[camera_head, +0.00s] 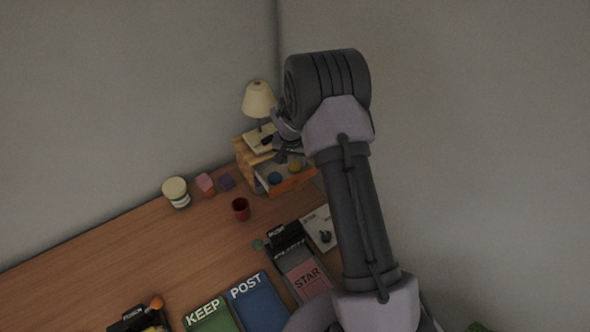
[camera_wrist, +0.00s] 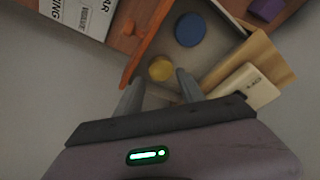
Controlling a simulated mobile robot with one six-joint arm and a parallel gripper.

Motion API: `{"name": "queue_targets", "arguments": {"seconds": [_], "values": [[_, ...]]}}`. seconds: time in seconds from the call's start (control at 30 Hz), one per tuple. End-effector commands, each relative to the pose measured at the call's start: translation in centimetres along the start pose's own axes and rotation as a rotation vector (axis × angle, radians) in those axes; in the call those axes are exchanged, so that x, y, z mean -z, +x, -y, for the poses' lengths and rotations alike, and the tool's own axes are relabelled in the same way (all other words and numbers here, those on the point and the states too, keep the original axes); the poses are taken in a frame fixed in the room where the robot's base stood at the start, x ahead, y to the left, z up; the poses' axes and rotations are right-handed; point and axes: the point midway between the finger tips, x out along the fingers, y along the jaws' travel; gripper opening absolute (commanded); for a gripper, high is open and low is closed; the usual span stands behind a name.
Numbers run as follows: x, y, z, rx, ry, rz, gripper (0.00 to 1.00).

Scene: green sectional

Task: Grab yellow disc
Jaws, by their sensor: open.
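The yellow disc (camera_wrist: 161,68) lies in an open drawer, close to the drawer's orange-brown front (camera_wrist: 146,42). It also shows in the head view (camera_head: 294,164). My gripper (camera_wrist: 158,80) is open, its two grey fingers apart. In the wrist view the disc shows just beyond and between the fingertips. I cannot tell how high the fingers are above it. A blue disc (camera_wrist: 190,29) lies in the same drawer, apart from the yellow one. In the head view my gripper (camera_head: 284,147) is small and partly hidden by my arm, over the drawer area.
The drawer belongs to a small wooden cabinet (camera_head: 243,158) with a lamp (camera_head: 258,100) on top. A red cup (camera_head: 240,209), a pale jar (camera_head: 176,192) and coloured blocks (camera_head: 205,183) stand left of it. Trays marked KEEP (camera_head: 207,317) and POST (camera_head: 258,303) lie in front.

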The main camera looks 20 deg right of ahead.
Motion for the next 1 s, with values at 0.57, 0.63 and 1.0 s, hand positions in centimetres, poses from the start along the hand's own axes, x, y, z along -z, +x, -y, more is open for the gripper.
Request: {"name": "queue_targets", "arguments": {"seconds": [0.57,0.63,1.0], "values": [[-0.2,4.2,0.1,0.000,0.001,0.002,0.22],[-0.2,4.2,0.1,0.000,0.001,0.002,0.09],[0.6,1.8,0.1,0.001,0.002,-0.001,0.02]]}}
